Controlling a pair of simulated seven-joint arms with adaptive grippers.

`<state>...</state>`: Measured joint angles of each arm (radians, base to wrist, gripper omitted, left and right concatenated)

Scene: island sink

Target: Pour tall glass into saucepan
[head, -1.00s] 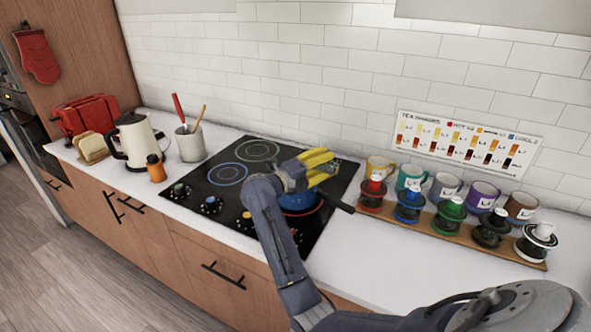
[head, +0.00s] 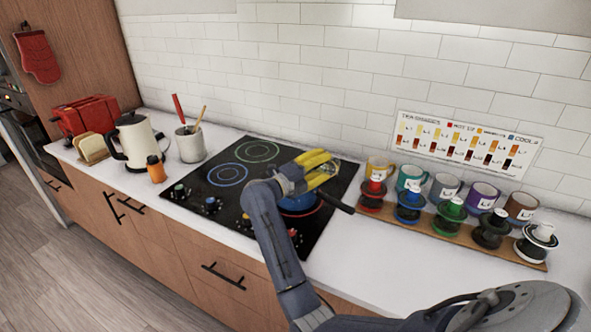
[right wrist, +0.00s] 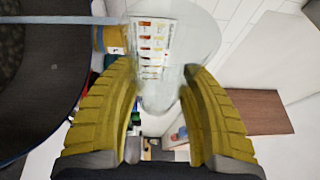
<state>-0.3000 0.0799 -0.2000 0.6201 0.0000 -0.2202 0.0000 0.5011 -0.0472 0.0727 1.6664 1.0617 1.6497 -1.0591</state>
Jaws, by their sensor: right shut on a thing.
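The blue saucepan (head: 298,205) stands on the black hob, partly hidden behind my right arm and gripper. Its dark handle points right. My right gripper (head: 324,166), with yellow fingers, is above the saucepan and shut on the clear tall glass (right wrist: 160,88). In the head view the glass is barely visible at the fingertips. In the right wrist view the room appears turned on its side, with the dark saucepan (right wrist: 38,75) at the left, so the glass looks tipped well over. I cannot make out any liquid. My left gripper is not in view.
Several coloured mugs, including a yellow mug (head: 379,168), and a wooden rack (head: 455,236) of lidded jars stand right of the hob (head: 215,185). A utensil crock (head: 190,145), orange bottle (head: 156,169), kettle (head: 137,140) and red toaster (head: 88,116) stand left.

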